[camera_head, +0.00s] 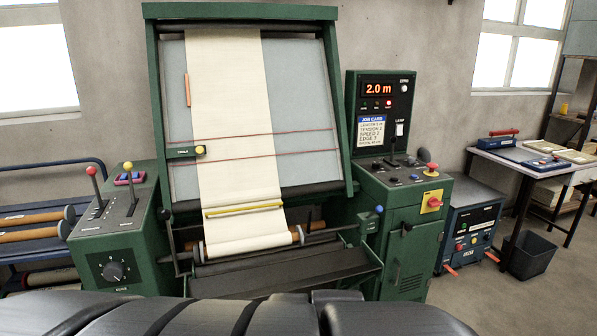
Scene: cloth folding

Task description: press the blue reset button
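My gripper is not in view; only dark rounded parts of my own body show along the bottom edge.
Cream cloth (238,120) runs down the green-framed inspection machine to a roll. A red emergency button (435,202) on yellow is on the right cabinet. Floor is clear at lower right.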

